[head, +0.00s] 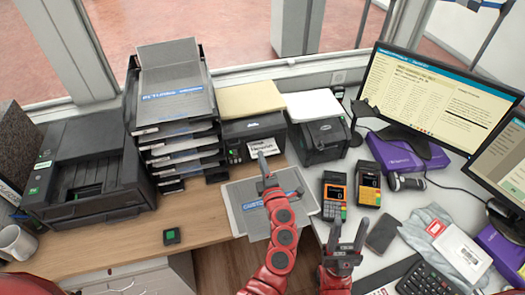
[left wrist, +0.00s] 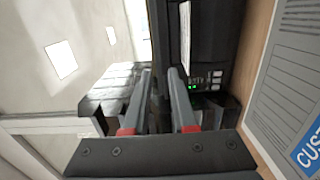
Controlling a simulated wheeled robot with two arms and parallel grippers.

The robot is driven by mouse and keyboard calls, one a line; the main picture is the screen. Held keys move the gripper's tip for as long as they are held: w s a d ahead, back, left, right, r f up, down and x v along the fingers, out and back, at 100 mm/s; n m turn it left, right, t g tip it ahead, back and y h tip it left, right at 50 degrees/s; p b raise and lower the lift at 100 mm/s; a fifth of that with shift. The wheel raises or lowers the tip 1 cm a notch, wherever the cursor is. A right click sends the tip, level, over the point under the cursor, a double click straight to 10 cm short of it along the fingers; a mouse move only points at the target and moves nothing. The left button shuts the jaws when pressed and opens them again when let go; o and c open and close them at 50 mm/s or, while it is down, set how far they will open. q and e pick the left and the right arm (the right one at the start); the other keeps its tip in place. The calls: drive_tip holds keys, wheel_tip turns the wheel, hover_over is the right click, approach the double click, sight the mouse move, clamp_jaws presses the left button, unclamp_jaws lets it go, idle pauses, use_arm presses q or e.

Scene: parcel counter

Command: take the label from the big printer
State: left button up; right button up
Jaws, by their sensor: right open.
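The big label printer (head: 240,130) is a black box at the back middle, with a white printed label (head: 262,148) sticking out of its front. My left gripper (head: 264,166) is right in front of the label, its fingertips close to the label's lower edge. In the left wrist view, its two grey fingers (left wrist: 161,80) stand apart with a narrow gap, in front of the dark printer front (left wrist: 215,50) with its small green lights. The label is hard to make out there, and I cannot tell whether the fingers touch it. My right gripper (head: 347,240) is open and empty over the counter.
A smaller label printer (head: 322,142) stands to the right. Stacked trays (head: 180,140) and a large black printer (head: 85,170) are on the left. Two card terminals (head: 335,193) and a monitor (head: 430,100) are on the right. A customs form pad (head: 240,205) lies under my left arm.

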use_arm(q)
drive_tip(key=w+f+b, duration=0.2)
drive_tip(key=f, duration=0.1)
drive_tip(key=w+a+f+b, duration=0.1)
drive_tip(key=shift+f+b, duration=0.25)
drive_tip(key=shift+b, duration=0.05)
drive_tip(key=shift+w+a+r, duration=0.15)
drive_tip(key=shift+w, duration=0.5)
clamp_jaws()
